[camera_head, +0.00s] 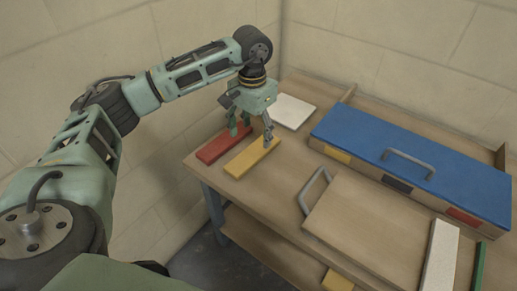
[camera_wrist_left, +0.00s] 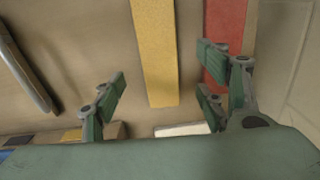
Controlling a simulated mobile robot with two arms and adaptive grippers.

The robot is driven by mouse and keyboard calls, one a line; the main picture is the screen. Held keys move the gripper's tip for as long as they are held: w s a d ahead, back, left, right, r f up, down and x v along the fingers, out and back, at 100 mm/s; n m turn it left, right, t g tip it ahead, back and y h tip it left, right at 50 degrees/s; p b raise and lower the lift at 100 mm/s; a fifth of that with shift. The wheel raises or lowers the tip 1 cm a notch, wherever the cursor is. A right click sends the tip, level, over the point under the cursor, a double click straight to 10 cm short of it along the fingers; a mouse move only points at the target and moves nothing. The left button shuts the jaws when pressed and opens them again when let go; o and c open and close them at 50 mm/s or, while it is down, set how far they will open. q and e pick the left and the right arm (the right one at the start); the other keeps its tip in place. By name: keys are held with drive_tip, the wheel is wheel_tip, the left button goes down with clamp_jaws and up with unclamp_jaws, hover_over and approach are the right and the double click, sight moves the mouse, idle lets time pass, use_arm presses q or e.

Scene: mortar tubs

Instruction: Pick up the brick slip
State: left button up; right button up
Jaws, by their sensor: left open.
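Two flat strips lie side by side at the table's left end: a red strip (camera_head: 214,148) and a yellow strip (camera_head: 250,160). The frames do not settle which one is the brick slip; the red one is brick-coloured. My left gripper (camera_head: 251,132) is open and points down above these strips. In the left wrist view the yellow strip (camera_wrist_left: 154,50) shows between the open fingers of my left gripper (camera_wrist_left: 166,92), and the red strip (camera_wrist_left: 224,42) shows behind the right finger. Nothing is held. My right gripper is in neither view.
A white slab (camera_head: 292,111) lies behind the strips. A long blue-topped box (camera_head: 415,148) with a grey handle stands at the back right. A wooden panel (camera_head: 370,230) with a handle lies in front, beside a white strip (camera_head: 440,256) and a green strip (camera_head: 479,268). Walls close off the back.

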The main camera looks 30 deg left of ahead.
sight(254, 152)
use_arm(q)
wheel_tip(254, 152, down, 7)
drive_tip(key=shift+s+r+b, duration=0.1)
drive_tip(key=shift+r+b, duration=0.05)
drive_tip(key=shift+b, duration=0.4)
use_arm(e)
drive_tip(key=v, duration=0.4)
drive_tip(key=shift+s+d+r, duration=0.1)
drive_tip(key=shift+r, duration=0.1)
use_arm(q)
drive_tip(key=c, duration=1.6)
drive_tip(key=shift+r, duration=0.15)
